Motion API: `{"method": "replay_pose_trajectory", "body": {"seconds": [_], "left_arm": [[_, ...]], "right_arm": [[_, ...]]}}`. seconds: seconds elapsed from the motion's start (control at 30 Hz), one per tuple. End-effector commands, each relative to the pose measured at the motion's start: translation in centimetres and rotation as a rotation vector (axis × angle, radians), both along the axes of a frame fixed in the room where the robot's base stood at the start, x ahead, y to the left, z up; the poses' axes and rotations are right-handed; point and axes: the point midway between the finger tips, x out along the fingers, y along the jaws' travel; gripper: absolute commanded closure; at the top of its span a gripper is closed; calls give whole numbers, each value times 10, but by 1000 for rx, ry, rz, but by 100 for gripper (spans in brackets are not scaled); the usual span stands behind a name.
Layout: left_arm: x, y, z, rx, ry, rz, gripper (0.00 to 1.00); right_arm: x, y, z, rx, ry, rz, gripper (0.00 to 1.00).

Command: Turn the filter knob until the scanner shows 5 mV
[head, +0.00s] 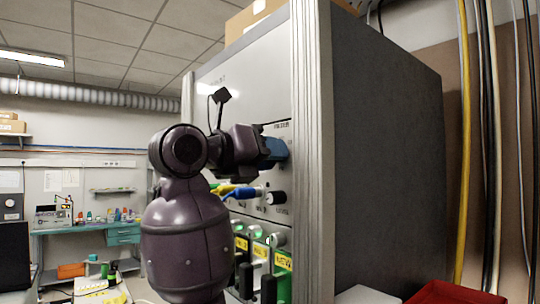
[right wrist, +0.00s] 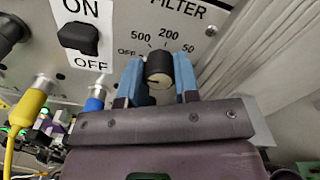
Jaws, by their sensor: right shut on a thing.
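The filter knob (right wrist: 158,68) is a black round knob on the rack's front panel, under the word FILTER, with the marks OFF, 500, 200 and 50 around it. My right gripper (right wrist: 159,80) is shut on it, one blue finger on each side. In the head view the right gripper (head: 277,150) reaches the panel near its right edge and hides the knob. Where the knob points cannot be told surely. No readable scanner display shows in either view. My left gripper is not in view.
An ON/OFF switch (right wrist: 78,38) sits left of the knob. Yellow (right wrist: 32,105) and blue (right wrist: 96,100) plugs sit below it. Another black knob (head: 276,198) is lower on the panel. The rack's metal edge post (head: 312,150) stands close on the right. A red bin (head: 455,293) is at lower right.

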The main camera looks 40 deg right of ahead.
Motion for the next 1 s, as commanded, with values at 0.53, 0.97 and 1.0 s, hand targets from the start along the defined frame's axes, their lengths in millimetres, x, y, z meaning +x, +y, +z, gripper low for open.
{"method": "replay_pose_trajectory", "body": {"seconds": [0.53,0.97,1.0], "left_arm": [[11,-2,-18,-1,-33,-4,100],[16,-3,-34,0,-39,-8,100],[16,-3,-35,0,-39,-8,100]], "right_arm": [[1,1,-3,-38,-346,5,94],[1,0,-1,-71,-654,2,94],[1,0,-1,-75,-674,2,94]]}}
